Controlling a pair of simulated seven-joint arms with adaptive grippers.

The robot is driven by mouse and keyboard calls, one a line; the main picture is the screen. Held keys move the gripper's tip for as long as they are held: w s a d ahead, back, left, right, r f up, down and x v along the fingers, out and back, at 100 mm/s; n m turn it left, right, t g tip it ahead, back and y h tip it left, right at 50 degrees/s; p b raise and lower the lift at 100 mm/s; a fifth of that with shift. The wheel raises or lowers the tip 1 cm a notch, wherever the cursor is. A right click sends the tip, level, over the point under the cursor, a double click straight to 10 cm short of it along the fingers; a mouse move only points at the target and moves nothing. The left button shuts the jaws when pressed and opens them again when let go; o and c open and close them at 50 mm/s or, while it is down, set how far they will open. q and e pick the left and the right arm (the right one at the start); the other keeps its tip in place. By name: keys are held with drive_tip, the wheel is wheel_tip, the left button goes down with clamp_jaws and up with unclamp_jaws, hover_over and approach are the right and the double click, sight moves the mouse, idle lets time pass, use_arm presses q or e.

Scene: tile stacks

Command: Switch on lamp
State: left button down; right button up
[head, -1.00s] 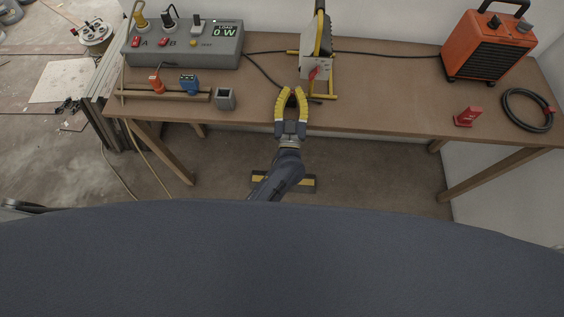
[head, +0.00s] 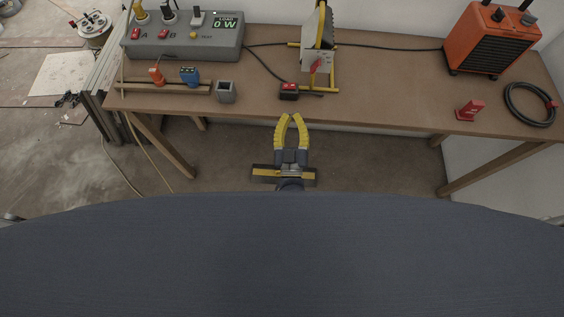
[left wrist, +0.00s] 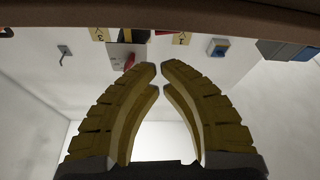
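The work lamp (head: 321,35) stands on its yellow frame at the back middle of the bench, with a red lever (head: 317,65) on its grey box. No glow shows from it. A small black block with a red rocker switch (head: 289,90) lies on the bench in front of it, by the black cable. My left gripper (head: 291,117) is empty, in front of the bench's front edge and apart from the switch. Its yellow fingertips nearly meet in the left wrist view (left wrist: 160,68). My right gripper is not in view.
A grey power box (head: 185,42) reads LOAD 0 W. A wooden rack with orange and blue plugs (head: 189,76) and a grey cup (head: 225,92) stand at left. An orange heater (head: 490,42), red block (head: 470,110) and coiled cable (head: 530,105) are at right. The bench between is clear.

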use_arm(q)
drive_tip(key=s+a+f+m+g+h, duration=0.1)
drive_tip(key=s+f+m+g+h, duration=0.1)
drive_tip(key=f, duration=1)
drive_tip(key=s+a+f+m+g+h, duration=0.2)
drive_tip(key=f+m+g, duration=0.2)
drive_tip(key=f, duration=0.8)
drive_tip(key=shift+s, duration=0.1)
drive_tip(key=n+t+y, duration=0.4)
drive_tip(key=n+t, duration=0.2)
approach(291, 92)
wheel_tip(291, 92, up, 4)
drive_tip(key=shift+d, duration=0.1)
drive_tip(key=shift+x, duration=5.1)
